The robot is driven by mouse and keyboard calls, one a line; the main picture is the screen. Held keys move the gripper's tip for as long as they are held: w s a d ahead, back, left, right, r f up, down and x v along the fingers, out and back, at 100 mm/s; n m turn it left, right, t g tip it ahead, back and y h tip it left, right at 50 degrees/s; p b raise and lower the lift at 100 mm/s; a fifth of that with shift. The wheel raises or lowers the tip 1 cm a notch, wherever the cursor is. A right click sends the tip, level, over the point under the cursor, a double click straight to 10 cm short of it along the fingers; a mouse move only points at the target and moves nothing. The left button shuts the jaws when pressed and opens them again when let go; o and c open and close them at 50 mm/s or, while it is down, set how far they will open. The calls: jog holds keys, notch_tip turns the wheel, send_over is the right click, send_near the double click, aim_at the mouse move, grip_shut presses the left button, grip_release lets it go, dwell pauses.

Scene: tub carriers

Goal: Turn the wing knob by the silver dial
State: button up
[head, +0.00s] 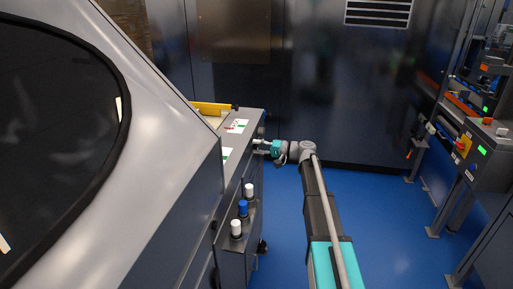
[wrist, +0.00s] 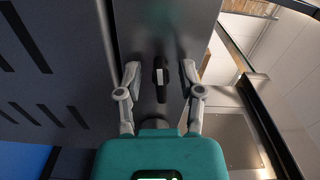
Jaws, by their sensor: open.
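The wing knob (wrist: 161,90), black with a pale stripe on its face, is on a dark panel (wrist: 160,25) in the middle of the wrist view. My gripper (wrist: 161,74) is open, with one finger on each side of the knob. Gaps show between both fingers and the knob, so it is not gripped. In the head view my gripper (head: 259,147) is at the front face of the grey cabinet, and the knob is hidden there. I cannot make out the silver dial in either view.
A rack on the cabinet's front holds two white-topped posts and a blue-topped one (head: 243,208), below and near my arm. A large grey machine (head: 150,150) with a dark window fills the left. Blue floor (head: 380,220) is free to the right, before another workstation (head: 490,150).

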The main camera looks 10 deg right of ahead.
jog(key=shift+s+d, duration=0.1)
jog(key=shift+s, duration=0.05)
jog(key=v, duration=1.1)
jog(key=shift+d, duration=0.4)
